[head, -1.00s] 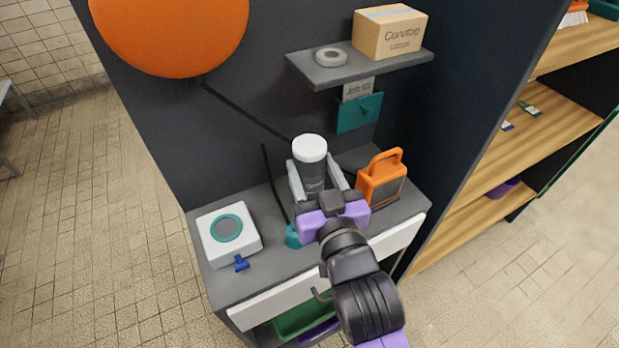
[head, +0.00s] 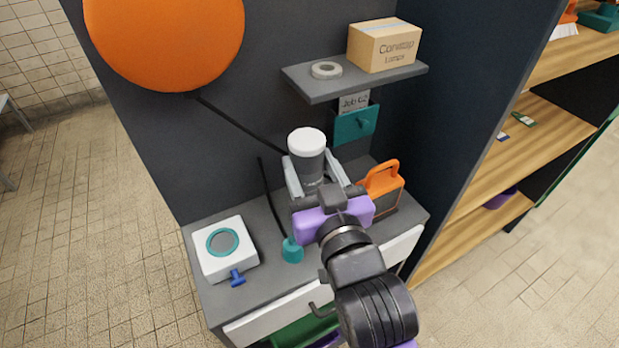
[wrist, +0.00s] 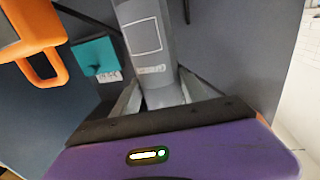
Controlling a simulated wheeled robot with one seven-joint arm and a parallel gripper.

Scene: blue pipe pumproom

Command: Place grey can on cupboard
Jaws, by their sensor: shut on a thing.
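The grey can (head: 306,165) has a white lid and stands upright between the fingers of my gripper (head: 318,176). My gripper is shut on it. In the head view the can is over the grey cupboard top (head: 265,222); whether its base touches the top is hidden by my gripper. In the wrist view the can (wrist: 150,40) rises from between the fingers (wrist: 160,98), with a pale label outline on its side.
An orange lantern (head: 384,187) stands close right of my gripper. A white box with a round dial (head: 225,248) and a teal-based item (head: 292,250) are to the left. A shelf (head: 350,82) with a carton (head: 384,45) and a tape roll (head: 326,70) juts out above.

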